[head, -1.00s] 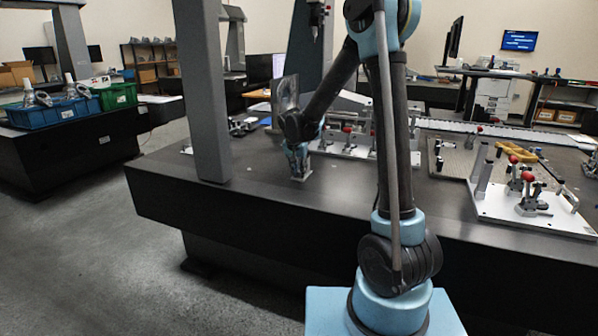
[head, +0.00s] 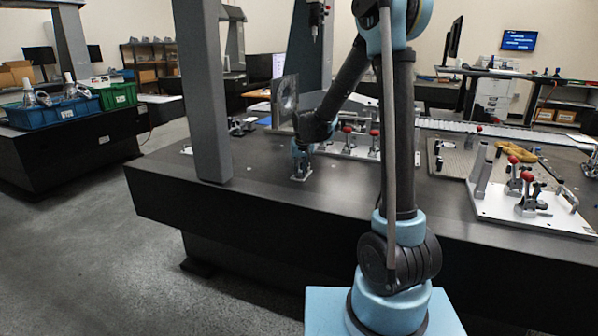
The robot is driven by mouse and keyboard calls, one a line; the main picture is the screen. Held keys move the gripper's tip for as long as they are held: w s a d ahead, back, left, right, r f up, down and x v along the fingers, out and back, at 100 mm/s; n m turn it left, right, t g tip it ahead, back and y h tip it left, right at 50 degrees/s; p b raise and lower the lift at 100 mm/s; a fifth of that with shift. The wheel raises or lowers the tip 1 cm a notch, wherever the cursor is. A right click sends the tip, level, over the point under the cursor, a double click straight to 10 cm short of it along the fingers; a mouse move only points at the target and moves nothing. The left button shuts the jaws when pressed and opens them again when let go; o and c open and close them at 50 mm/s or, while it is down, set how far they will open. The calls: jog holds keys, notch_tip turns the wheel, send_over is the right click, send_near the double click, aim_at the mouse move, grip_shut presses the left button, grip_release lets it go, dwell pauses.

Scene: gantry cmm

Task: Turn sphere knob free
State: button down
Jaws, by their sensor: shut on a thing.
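My gripper (head: 301,172) points down at the near-left part of the dark table (head: 260,195), just right of the grey gantry column. It is shut low over a small light metal base (head: 301,178) on the tabletop. The sphere knob itself cannot be made out; my fingers hide whatever they hold at this spot. My forearm comes down to it from the upper right.
The grey gantry column (head: 205,100) stands close to the left of my gripper. A white fixture plate with red-tipped clamps (head: 347,140) lies behind to the right. Another clamp plate (head: 500,205) is at the right. The table front is clear.

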dwell(0.3)
jog(key=c, duration=1.4)
grip_release()
jog(key=shift+v, duration=3.9)
